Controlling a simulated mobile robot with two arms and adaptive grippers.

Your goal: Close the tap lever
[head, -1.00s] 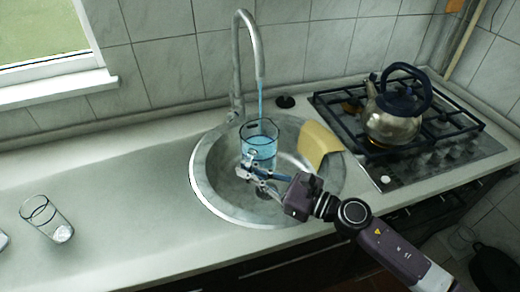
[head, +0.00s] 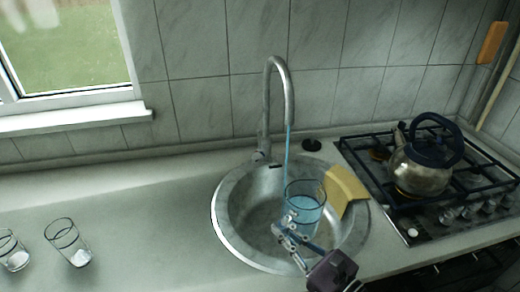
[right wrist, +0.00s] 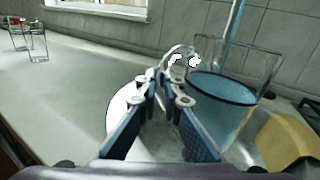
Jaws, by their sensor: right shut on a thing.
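The grey tap (head: 290,95) arches over the sink, and a thin blue stream (head: 287,150) runs down from its spout. The tap lever (head: 260,156) seems to be the small part at the foot of the tap; its position is hard to make out. A clear glass with blue water (head: 307,208) is over the sink, with the stream at its left side. My right gripper (head: 290,226) is shut on the glass at its near left side. In the right wrist view, the fingertips (right wrist: 168,92) are beside the glass (right wrist: 225,100). My left gripper is out of view.
The round metal sink (head: 228,225) has a yellow cloth (head: 346,188) over its right rim. A kettle (head: 420,165) stands on the hob (head: 405,225) to the right. Two glasses (head: 66,240) (head: 12,250) stand at the far left. The counter between them and the sink is clear.

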